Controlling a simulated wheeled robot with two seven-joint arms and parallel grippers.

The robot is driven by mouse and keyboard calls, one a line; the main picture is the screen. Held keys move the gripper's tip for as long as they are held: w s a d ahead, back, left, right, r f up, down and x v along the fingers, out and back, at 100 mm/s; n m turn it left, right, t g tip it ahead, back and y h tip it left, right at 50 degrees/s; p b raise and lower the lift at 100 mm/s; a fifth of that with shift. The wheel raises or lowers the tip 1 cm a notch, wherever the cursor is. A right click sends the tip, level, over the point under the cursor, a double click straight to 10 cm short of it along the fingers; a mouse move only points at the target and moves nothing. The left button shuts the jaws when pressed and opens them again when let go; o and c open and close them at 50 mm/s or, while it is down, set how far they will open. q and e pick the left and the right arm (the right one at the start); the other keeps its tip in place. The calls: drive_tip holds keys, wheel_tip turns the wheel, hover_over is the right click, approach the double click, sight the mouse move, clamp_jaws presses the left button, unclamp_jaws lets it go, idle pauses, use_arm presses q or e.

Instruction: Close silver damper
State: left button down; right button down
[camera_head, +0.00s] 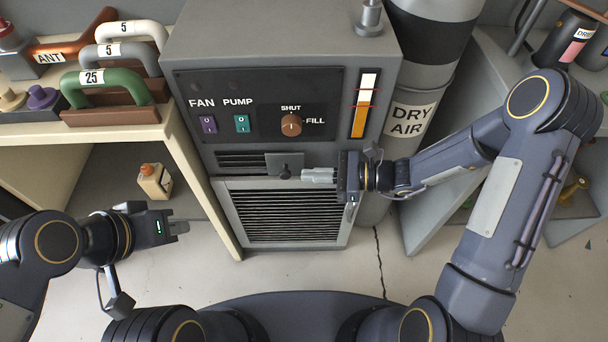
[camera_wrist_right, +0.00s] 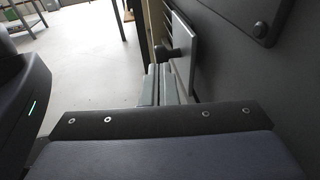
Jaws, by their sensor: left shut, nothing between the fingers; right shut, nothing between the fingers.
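The silver damper (camera_head: 284,160) is a small grey plate with a dark knob (camera_head: 286,172) on the front of the grey cabinet. It sits at the right of a short row of dark slots (camera_head: 240,161), and several slots to its left are uncovered. My right gripper (camera_head: 305,175) is shut and empty, its tips just right of the knob; I cannot tell whether they touch. In the right wrist view the damper plate (camera_wrist_right: 197,53) stands edge-on, with its knob (camera_wrist_right: 164,53) just beyond the shut fingers (camera_wrist_right: 166,85). My left gripper (camera_head: 182,228) is shut and empty at lower left, far from the damper.
A large louvred grille (camera_head: 285,217) lies below. The DRY AIR cylinder (camera_head: 408,120) stands right of the cabinet. A small bottle (camera_head: 154,181) stands on the left shelf.

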drive_tip(key=shift+x, duration=1.2)
drive_tip(key=s+r+b+x, duration=0.1)
drive_tip(key=b+x, duration=0.3)
drive_tip(key=x, duration=0.9)
drive_tip(key=shift+s+a+r, duration=0.2)
drive_tip(key=shift+s+r, duration=0.25)
drive_tip(key=shift+r, duration=0.25)
